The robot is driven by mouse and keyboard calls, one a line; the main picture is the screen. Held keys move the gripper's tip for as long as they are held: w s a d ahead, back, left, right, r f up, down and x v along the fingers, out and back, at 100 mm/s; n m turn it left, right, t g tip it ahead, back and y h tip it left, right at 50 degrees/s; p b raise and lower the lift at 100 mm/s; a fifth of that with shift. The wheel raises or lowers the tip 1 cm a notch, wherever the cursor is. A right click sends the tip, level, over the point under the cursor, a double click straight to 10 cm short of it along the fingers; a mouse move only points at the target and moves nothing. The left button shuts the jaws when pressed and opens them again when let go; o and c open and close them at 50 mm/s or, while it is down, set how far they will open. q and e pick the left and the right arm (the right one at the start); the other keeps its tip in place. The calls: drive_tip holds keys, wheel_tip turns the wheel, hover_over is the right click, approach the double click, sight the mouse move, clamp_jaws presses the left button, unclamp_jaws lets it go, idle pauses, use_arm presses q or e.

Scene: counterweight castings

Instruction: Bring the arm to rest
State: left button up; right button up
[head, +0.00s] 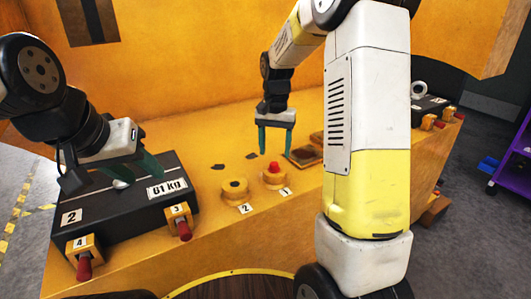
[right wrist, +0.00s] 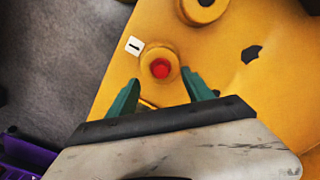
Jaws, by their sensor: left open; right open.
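My right gripper (head: 276,151) is open and empty, pointing down above the yellow table. In the right wrist view its two green fingers (right wrist: 161,92) are apart, with a red button (right wrist: 160,68) on a round yellow base showing beyond the gap. That button (head: 274,168) is beside label 1 in the head view.
A second round yellow base (head: 235,189) with a dark centre stands by label 2. Red-handled yellow clamps (head: 180,223) sit at the casting's front. Another dark casting (head: 425,108) with a ring stands at the far right. A purple cart (head: 510,165) is beyond. My right arm hides the table's middle right.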

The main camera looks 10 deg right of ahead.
drive_tip(key=shift+r, duration=1.2)
drive_tip(key=shift+r, duration=0.1)
drive_tip(key=s+a+r+n+t+y, duration=0.1)
drive_tip(key=s+r, duration=0.4)
drive_tip(key=s, duration=0.7)
drive_tip(key=s+a+r+n+t+y, duration=0.1)
drive_tip(key=s+r+n+t, duration=0.3)
drive_tip(key=s, duration=0.8)
drive_tip(key=shift+r+n+t, duration=0.3)
drive_tip(key=shift+r+t, duration=0.1)
drive_tip(key=shift+t, duration=0.2)
